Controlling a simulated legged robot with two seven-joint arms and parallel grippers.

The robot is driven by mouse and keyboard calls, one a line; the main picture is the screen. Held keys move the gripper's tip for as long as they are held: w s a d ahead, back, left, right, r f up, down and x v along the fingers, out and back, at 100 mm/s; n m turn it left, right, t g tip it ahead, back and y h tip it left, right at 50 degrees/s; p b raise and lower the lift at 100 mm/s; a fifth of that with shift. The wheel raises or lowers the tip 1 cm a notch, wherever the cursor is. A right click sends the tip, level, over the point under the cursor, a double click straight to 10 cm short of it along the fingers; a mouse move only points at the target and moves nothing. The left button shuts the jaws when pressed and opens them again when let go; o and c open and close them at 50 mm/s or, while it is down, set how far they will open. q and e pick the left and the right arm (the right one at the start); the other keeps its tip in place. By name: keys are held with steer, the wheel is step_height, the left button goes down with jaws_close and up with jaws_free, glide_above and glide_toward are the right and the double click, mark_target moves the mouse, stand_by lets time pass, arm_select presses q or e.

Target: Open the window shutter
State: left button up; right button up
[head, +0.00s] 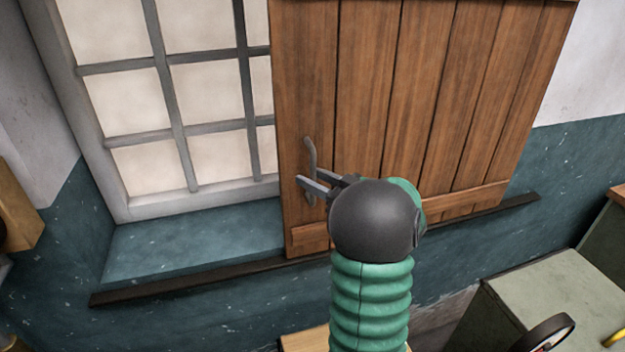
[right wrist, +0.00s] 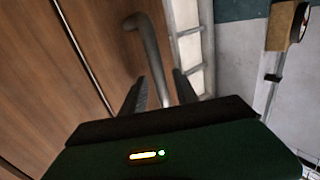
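The wooden shutter (head: 425,95) is a panel of brown vertical planks. It stands at the right of the barred window (head: 160,90), whose left panes show uncovered. A grey bent handle (head: 311,153) sits near the shutter's left edge; it also shows in the right wrist view (right wrist: 148,45). My right gripper (head: 313,187) is at the handle's lower part. In the right wrist view its two dark fingers (right wrist: 158,88) stand apart on either side of the handle, with small gaps visible. My left gripper is not in view.
A dark ledge strip (head: 190,282) runs along the wall below the window and shutter. A grey-green cabinet (head: 550,290) stands at lower right, with a dark round wheel (head: 545,333) near it. A wooden box (head: 18,205) is at the left edge.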

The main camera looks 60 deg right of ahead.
steer(key=shift+f, duration=0.1)
steer(key=shift+s, duration=0.2)
steer(key=s+a+b, duration=0.3)
steer(key=s+b, duration=0.1)
steer(key=s, duration=1.2)
